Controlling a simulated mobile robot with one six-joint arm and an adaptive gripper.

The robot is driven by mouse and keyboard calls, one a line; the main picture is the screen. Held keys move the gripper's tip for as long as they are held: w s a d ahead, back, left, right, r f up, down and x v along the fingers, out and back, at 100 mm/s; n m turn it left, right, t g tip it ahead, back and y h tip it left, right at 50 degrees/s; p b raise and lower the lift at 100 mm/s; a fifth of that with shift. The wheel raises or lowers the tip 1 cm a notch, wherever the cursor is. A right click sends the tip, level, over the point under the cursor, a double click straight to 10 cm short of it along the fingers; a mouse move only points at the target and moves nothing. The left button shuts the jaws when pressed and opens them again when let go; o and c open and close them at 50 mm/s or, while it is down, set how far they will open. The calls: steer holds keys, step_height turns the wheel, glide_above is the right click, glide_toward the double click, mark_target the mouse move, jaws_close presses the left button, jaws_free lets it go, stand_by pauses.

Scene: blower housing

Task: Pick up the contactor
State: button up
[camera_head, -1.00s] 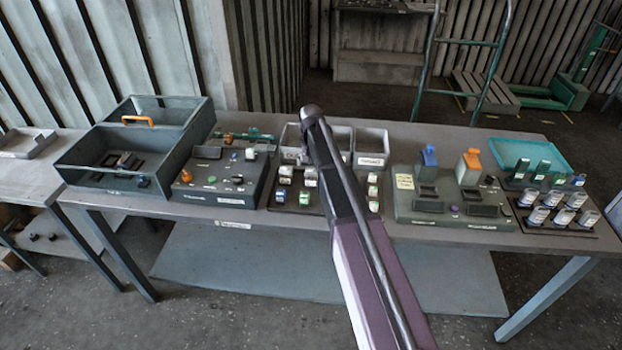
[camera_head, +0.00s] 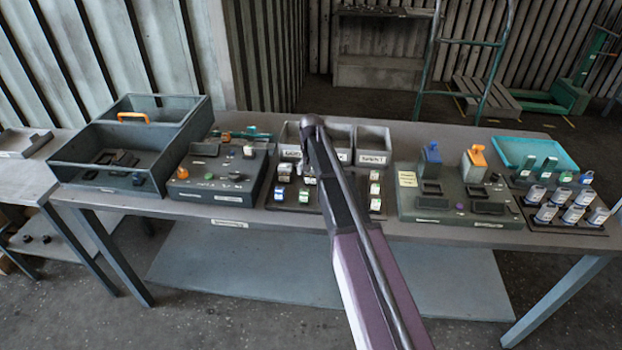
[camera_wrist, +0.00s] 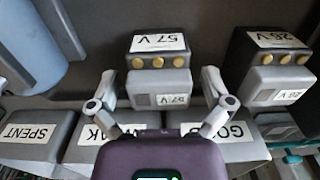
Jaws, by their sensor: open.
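In the wrist view a grey block labelled 57 V (camera_wrist: 160,72), with a row of round brass terminals, stands in front of my gripper. It looks like a contactor, though I cannot tell for sure which block the task names. My gripper (camera_wrist: 160,103) is open and empty, one finger on each side of the block's near end; contact is not visible. A similar block labelled 26 V (camera_wrist: 276,75) stands to the right.
Three labelled bins stand by the blocks; the SPENT bin (camera_wrist: 31,135) shows at left in the wrist view. A grey fixture (camera_head: 415,210), a teal tray (camera_head: 555,152) and several cylinders stand right. A control box (camera_head: 222,184) and a divided crate (camera_head: 85,152) stand left.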

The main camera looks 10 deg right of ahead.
stand_by(0.5)
steer(key=c, duration=1.1)
steer(key=shift+o, duration=0.2)
steer(key=shift+r, duration=0.1)
step_height(320, 180, up, 10)
steer(key=p, duration=1)
step_height(320, 180, up, 6)
steer(key=p, duration=0.6)
steer(key=shift+a, duration=0.1)
stand_by(0.3)
